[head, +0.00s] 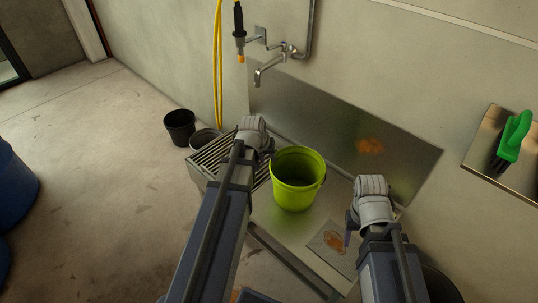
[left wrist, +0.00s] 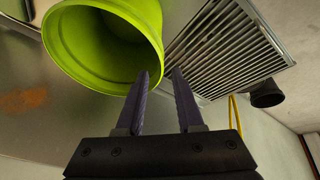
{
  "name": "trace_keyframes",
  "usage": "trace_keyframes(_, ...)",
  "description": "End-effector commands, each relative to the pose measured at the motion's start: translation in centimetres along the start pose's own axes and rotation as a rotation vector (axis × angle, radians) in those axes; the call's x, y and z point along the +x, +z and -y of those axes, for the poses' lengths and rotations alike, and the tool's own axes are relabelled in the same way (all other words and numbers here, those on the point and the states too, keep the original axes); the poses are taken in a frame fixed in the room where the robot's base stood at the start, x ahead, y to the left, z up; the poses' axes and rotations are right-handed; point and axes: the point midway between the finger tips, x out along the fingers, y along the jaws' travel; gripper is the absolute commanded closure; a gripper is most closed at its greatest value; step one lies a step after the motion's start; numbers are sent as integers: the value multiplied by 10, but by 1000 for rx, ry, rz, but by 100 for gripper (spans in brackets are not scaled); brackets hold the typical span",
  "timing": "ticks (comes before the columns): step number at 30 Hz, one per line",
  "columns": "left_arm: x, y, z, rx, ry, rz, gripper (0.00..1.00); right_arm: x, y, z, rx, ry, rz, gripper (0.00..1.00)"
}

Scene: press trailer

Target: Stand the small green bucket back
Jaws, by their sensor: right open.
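The small green bucket (head: 297,180) stands upright on the steel bench top and looks empty. In the left wrist view its rim and wall (left wrist: 105,40) fill the upper left. My left gripper (left wrist: 160,75) is open, with nothing seen between its fingers, and one fingertip overlaps the bucket's rim. Whether it touches cannot be told. In the head view the left gripper (head: 268,150) is at the bucket's left side, its fingers mostly hidden by the wrist. My right gripper (head: 347,238) is open, to the right of the bucket, above a small stained plate.
The steel bench (head: 275,215) has a slatted grate (head: 222,152) at its left end, also in the left wrist view (left wrist: 225,45). The stained plate (head: 322,245) lies on its right. A tap (head: 268,72) is on the wall. Dark buckets (head: 180,127) stand on the floor at left.

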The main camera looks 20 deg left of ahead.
Motion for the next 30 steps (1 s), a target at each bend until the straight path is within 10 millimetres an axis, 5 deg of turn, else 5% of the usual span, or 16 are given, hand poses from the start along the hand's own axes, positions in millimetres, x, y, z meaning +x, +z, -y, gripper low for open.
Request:
trace_keyframes(6,-7,1,-1,3,0,2,64,-6,0,0,0,-2,0,46)
trace_keyframes(9,-6,14,-17,42,1,30,64,-5,0,0,0,-2,0,46)
trace_keyframes(19,-28,151,-127,444,-54,296,64,-6,0,0,0,-2,0,46)
trace_keyframes(24,-45,204,-149,604,-102,390,64,-6,0,0,0,-2,0,46)
trace_keyframes(30,-55,229,-157,684,-132,436,64,-6,0,0,0,-2,0,46)
